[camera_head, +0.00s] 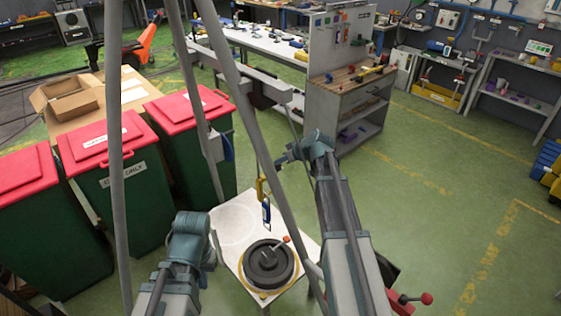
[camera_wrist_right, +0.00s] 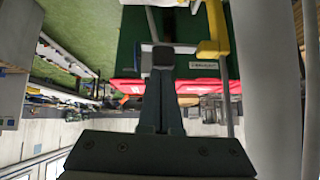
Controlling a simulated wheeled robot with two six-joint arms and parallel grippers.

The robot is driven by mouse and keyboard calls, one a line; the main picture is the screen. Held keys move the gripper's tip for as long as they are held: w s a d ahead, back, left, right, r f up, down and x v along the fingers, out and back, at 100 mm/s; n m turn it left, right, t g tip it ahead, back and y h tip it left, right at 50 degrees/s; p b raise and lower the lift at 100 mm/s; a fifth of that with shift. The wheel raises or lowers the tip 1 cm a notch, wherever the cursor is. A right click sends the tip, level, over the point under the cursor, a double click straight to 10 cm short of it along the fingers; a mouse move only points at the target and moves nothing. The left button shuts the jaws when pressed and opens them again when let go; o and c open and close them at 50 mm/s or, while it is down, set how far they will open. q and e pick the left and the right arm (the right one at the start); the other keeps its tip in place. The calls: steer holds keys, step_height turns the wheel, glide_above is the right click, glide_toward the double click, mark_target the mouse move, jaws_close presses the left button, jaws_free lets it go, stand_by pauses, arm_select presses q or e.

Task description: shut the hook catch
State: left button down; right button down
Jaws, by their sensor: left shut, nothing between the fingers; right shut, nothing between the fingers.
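A hook (camera_head: 266,211) with a blue body hangs below a yellow piece (camera_head: 261,188), over a small white table. Whether its catch stands open or shut is too small to tell. A yellow part (camera_wrist_right: 213,38) shows in the right wrist view, just right of my fingers. My right gripper (camera_head: 283,159) is up and left of its arm, above the hook in the picture; its shut, empty fingers (camera_wrist_right: 163,55) show in the right wrist view, apart from the yellow part. My left gripper (camera_head: 211,247) is low at left of the table, shut and empty, its tips mostly hidden.
A black round weight (camera_head: 268,264) with a red-tipped lever sits on the white table (camera_head: 235,218), a yellow ring around its base. Grey frame legs (camera_head: 117,150) stand around the hook. Green bins (camera_head: 138,195) with red lids block the left; green floor lies free at right.

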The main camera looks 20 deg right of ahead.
mark_target(282, 168)
steer(key=shift+w+d+f, duration=0.1)
steer(key=shift+f, duration=0.05)
steer(key=f+m+y+b, duration=0.1)
steer(key=b, duration=0.1)
steer(key=d+f+m+g+y+b, duration=0.1)
steer(key=y+b, duration=0.1)
steer(key=b, duration=0.1)
steer(key=w+d+f+y+b, duration=0.1)
steer(key=f+b, duration=0.1)
steer(key=shift+f+m+y, duration=0.1)
steer(key=shift+m+y, duration=0.3)
step_height(282, 168, down, 2)
steer(key=m+y+b, duration=0.1)
steer(key=b, duration=0.2)
steer(key=m+g+y+b, duration=0.1)
steer(key=y+b, duration=0.1)
steer(key=b, duration=0.2)
steer(key=shift+s+y, duration=0.1)
steer(key=shift+y, duration=0.2)
steer(key=shift+r+p, duration=0.8)
steer(key=shift+p, duration=0.05)
